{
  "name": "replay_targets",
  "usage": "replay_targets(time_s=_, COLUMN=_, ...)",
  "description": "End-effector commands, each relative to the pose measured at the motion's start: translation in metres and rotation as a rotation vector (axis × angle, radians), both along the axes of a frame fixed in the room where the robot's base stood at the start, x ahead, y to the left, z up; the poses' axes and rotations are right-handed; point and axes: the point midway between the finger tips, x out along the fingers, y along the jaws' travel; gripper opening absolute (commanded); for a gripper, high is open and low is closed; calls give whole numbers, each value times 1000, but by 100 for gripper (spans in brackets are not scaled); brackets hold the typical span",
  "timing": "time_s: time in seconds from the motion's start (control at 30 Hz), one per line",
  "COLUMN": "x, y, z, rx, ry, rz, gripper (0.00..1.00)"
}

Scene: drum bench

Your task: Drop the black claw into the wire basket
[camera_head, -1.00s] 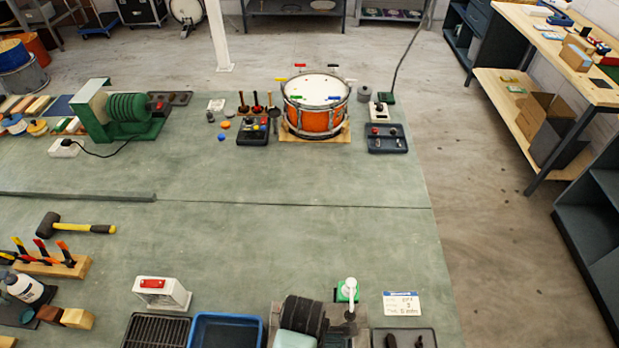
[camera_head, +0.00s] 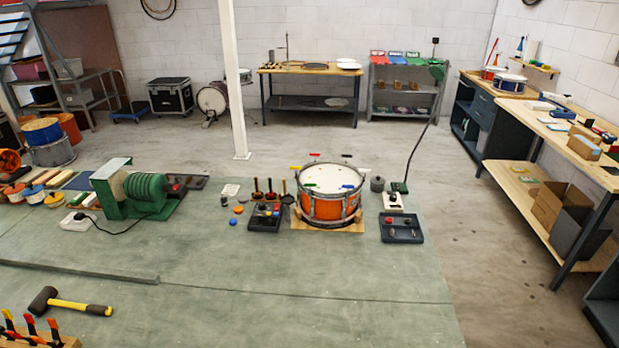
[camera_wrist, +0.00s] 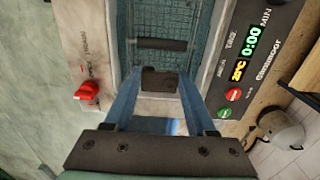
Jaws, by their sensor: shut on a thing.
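In the wrist view, my gripper (camera_wrist: 161,88) has its two blue fingers closed on a small dark block-like piece, the black claw (camera_wrist: 160,79). It is held over the near edge of a machine's opening. Inside the opening is a teal, grid-patterned wire basket (camera_wrist: 158,14). A dark bar (camera_wrist: 162,43) crosses it just beyond the claw. I cannot tell how high the claw is above the basket. Neither the gripper nor the basket shows in the head view.
The machine's display panel (camera_wrist: 248,50) is right of the opening, and a red knob (camera_wrist: 88,90) is left. In the head view, an orange drum (camera_head: 328,205), a green machine (camera_head: 130,190) and a mallet (camera_head: 70,302) stand or lie on the bench. Its middle is clear.

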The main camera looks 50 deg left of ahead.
Motion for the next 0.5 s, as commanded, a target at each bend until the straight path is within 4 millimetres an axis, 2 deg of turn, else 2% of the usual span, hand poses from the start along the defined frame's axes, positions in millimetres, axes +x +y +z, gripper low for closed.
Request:
replay_targets(time_s=0.07, x=0, y=0, z=0, rx=0, ry=0, rz=0, gripper=2)
replay_targets(time_s=0.1, x=0, y=0, z=0, rx=0, ry=0, rz=0, gripper=60)
replay_targets(time_s=0.2, x=0, y=0, z=0, rx=0, ry=0, rz=0, gripper=78)
replay_targets(time_s=0.3, x=0, y=0, z=0, rx=0, ry=0, rz=0, gripper=91)
replay_targets(time_s=0.5, x=0, y=0, z=0, rx=0, ry=0, rz=0, gripper=91)
